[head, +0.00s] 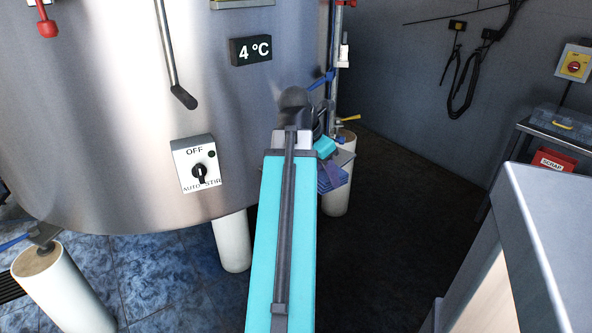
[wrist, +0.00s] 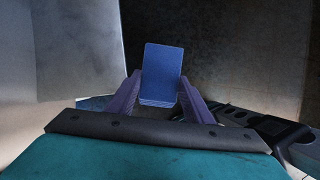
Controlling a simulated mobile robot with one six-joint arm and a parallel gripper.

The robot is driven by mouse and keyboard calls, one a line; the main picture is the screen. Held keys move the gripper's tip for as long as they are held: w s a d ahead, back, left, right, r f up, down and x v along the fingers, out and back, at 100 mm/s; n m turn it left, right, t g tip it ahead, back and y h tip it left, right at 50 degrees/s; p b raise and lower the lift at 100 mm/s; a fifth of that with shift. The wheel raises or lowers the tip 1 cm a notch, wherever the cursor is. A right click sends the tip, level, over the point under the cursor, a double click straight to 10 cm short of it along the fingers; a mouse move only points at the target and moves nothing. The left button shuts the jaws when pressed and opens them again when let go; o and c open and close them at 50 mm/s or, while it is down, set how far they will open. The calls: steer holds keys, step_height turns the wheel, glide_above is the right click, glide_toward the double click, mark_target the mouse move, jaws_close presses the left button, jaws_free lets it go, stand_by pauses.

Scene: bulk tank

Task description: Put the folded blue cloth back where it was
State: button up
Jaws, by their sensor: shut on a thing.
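The folded blue cloth (wrist: 162,70) stands out between the two purple fingers of my gripper (wrist: 160,88) in the wrist view. My gripper is shut on its near end. In the head view the cloth (head: 332,181) shows as a small layered blue block just right of my turquoise arm, beside the lower right side of the steel tank (head: 110,120). The fingers are mostly hidden there. The cloth is held off the floor. The frames do not mark where it was before.
A control box (head: 195,162) with a black knob and a 4 °C display (head: 251,50) are on the tank front. White legs (head: 232,240) stand below. A grey-topped counter (head: 545,215) and a red box (head: 554,160) are at right. Dark floor (head: 385,240) between is clear.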

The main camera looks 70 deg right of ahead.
steer(key=shift+w, duration=0.15)
steer(key=p, duration=0.2)
steer(key=shift+w+d+r+p, duration=0.15)
steer(key=shift+d+r+p, duration=0.1)
steer(key=shift+p, duration=0.1)
steer(key=d+p, duration=0.1)
steer(key=p, duration=0.5)
steer(key=shift+w+f, duration=0.1)
steer(key=shift+w, duration=0.25)
steer(key=p, duration=0.5)
steer(key=w+p, duration=0.1)
steer(key=p, duration=0.4)
steer(key=shift+d+f, duration=0.1)
steer(key=shift+d, duration=0.1)
steer(key=w+d+p, duration=0.2)
steer(key=w+d, duration=0.1)
steer(key=w+d+f+p, duration=0.1)
steer(key=w+d+p, duration=0.1)
steer(key=w+d, duration=0.1)
steer(key=w+d+p, duration=0.2)
steer(key=w+d, duration=0.1)
steer(key=shift+d+f, duration=0.25)
steer(key=shift+f, duration=0.05)
steer(key=shift+w, duration=0.1)
stand_by(0.4)
steer(key=shift+f+p, duration=0.85)
steer(key=shift+f, duration=0.9)
